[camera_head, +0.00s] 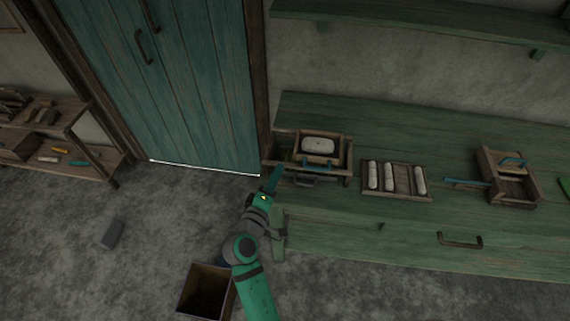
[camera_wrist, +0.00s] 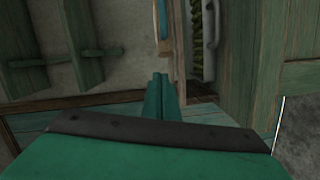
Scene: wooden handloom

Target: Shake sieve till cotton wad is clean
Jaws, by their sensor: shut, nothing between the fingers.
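The sieve (camera_head: 336,159) is a wooden box-like frame at the left end of the green bench, with a blue handle on its front side. The white cotton wad (camera_head: 318,145) lies inside it; I cannot tell how clean it is. My gripper (camera_head: 276,172) is at the bench's left front corner, left of the sieve and apart from its handle. In the wrist view my gripper (camera_wrist: 160,76) has its fingers together with nothing between them. A wooden edge with a blue strip (camera_wrist: 163,20), seemingly part of the sieve, is just beyond the fingertips.
A tray (camera_head: 427,199) with several white rolls stands on the bench (camera_head: 450,140), right of the sieve. A wooden box with a blue handle (camera_head: 487,165) is farther right. An open bin (camera_head: 188,305) stands on the floor. A low shelf (camera_head: 70,125) is at the left, by the blue door (camera_head: 195,90).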

